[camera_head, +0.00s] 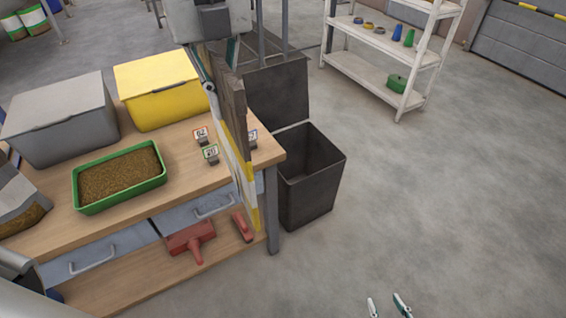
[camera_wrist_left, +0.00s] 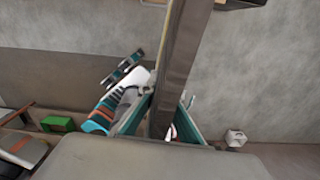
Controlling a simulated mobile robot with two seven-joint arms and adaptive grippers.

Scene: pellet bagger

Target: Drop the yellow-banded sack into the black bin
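The yellow-banded sack (camera_head: 239,160) hangs upright and nearly edge-on, grey-brown at the top with white and yellow lower down. My left gripper (camera_head: 217,68) is shut on its top edge. In the left wrist view the sack (camera_wrist_left: 178,70) runs as a grey-brown strip between the fingers (camera_wrist_left: 160,118). The black bin (camera_head: 328,182) stands on the floor just right of the table, its lid (camera_head: 280,92) tipped up behind it. The sack hangs left of the bin's opening, in front of the table's corner. My right gripper (camera_head: 388,306) is empty, fingertips apart, at the bottom edge.
The wooden table (camera_head: 185,190) holds a green tray of pellets (camera_head: 120,204), a grey box (camera_head: 60,125), a yellow box (camera_head: 158,95) and small number signs (camera_head: 211,153). Red tools (camera_head: 190,240) lie on its lower shelf. White shelving (camera_head: 375,75) stands behind; the floor at right is clear.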

